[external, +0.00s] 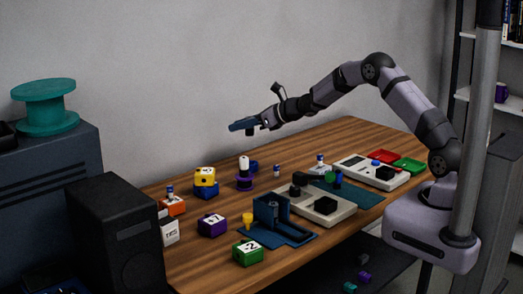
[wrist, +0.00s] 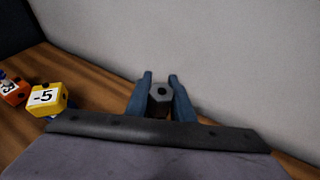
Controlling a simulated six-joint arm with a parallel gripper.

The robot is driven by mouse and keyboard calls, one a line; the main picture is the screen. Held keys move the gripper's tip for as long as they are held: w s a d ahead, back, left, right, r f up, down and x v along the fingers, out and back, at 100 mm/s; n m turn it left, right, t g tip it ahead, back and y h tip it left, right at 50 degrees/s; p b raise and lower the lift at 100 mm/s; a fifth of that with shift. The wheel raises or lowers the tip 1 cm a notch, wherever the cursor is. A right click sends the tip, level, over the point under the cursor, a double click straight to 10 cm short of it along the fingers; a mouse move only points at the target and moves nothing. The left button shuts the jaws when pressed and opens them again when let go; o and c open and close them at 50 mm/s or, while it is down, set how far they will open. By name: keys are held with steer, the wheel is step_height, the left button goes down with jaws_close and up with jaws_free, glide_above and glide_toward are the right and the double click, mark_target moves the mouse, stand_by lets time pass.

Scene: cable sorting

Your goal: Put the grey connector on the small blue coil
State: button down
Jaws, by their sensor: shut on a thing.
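My gripper (external: 240,125) is raised high above the far part of the table, near the wall, its blue fingers pointing left in the external view. In the wrist view my gripper (wrist: 160,80) is shut on a grey hexagonal piece with a dark hole, which looks like the grey connector (wrist: 160,91). In the external view only a small dark part of it shows below the fingers. A small blue round piece (external: 254,166), probably the small blue coil, stands on the table below my gripper, partly hidden behind a purple spool with a white and black piece on it (external: 244,176).
A yellow block (external: 205,176) sits on a blue one, and shows in the wrist view (wrist: 46,97). Purple (external: 212,226), orange (external: 172,206) and green (external: 247,252) blocks, a blue holder (external: 272,215) and grey panels (external: 330,212) occupy the table. The air around my gripper is clear.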

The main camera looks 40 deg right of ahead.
steer(key=shift+f+p, duration=0.85)
steer(key=shift+f, duration=3.85)
steer(key=shift+f, duration=0.2)
steer(key=c, duration=1.5)
jaws_free()
steer(key=shift+c, duration=0.2)
steer(key=shift+r, duration=0.2)
steer(key=shift+s, duration=0.1)
steer(key=b+v, duration=0.3)
steer(key=v, duration=0.9)
steer(key=shift+d, duration=0.1)
